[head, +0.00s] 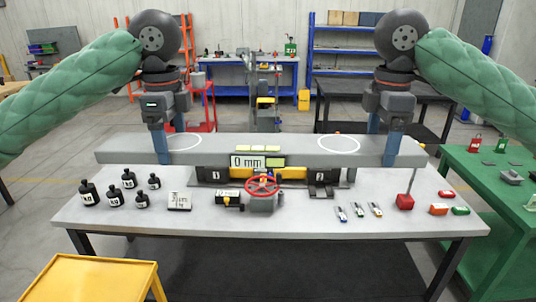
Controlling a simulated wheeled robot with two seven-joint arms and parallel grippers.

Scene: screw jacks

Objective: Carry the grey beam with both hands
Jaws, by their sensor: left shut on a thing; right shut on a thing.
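The long grey beam (260,147) lies level across the head view, above the back part of the grey table. It has two white rings marked on its top. My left gripper (163,148) is shut on the beam near its left end, with blue fingers over its front and back. My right gripper (392,150) is shut on the beam near its right end. The screw jack with a red handwheel (262,185) and a "0 mm" display (247,161) stands below the beam's middle. Whether the beam touches anything beneath it cannot be told.
A yellow table (95,277) is front left, a green table (490,175) right.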

